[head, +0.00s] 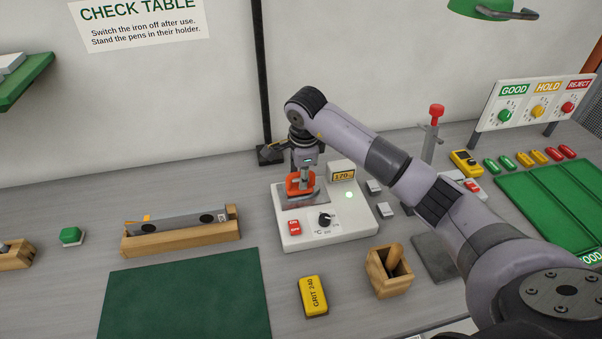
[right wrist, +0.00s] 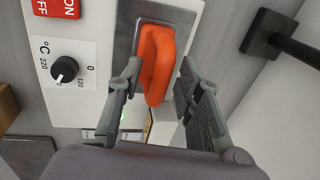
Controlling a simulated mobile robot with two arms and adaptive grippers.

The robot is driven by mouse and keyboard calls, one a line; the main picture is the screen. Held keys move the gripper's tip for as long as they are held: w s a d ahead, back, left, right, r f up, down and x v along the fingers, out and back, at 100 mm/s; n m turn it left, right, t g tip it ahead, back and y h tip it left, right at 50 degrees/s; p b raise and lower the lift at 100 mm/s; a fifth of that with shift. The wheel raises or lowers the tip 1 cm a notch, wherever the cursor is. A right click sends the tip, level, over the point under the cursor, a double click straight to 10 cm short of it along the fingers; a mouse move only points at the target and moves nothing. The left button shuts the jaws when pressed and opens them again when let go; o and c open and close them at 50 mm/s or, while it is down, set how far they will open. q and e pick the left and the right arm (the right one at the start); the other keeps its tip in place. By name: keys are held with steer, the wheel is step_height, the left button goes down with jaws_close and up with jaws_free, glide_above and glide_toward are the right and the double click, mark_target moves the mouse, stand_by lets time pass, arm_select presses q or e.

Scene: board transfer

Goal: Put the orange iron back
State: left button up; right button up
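The orange iron (head: 300,184) is on the grey metal plate of a white control unit (head: 357,221). Its orange handle (right wrist: 156,62) shows in the right wrist view above the plate. My right gripper (head: 304,166) reaches down from above to the iron. In the right wrist view its two fingers (right wrist: 160,80) stand on either side of the handle, with what look like narrow gaps, so it appears open. The iron's underside is hidden. My left gripper is not in view.
The unit has a red ON/OFF switch (head: 294,228), a dial (head: 325,220), a 170 display (head: 343,177) and a lit green lamp. A black post (head: 262,80) stands behind. A yellow grit block (head: 313,296) and wooden holder (head: 388,274) lie in front. A green mat (head: 185,298) is clear.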

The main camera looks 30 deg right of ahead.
mark_target(303, 196)
steer(key=shift+r, duration=0.4)
step_height(303, 196, up, 11)
steer(key=s+b, duration=0.2)
steer(key=b, duration=0.1)
steer(key=shift+s+a, duration=0.15)
steer(key=shift+a, duration=0.1)
steer(key=shift+r, duration=0.2)
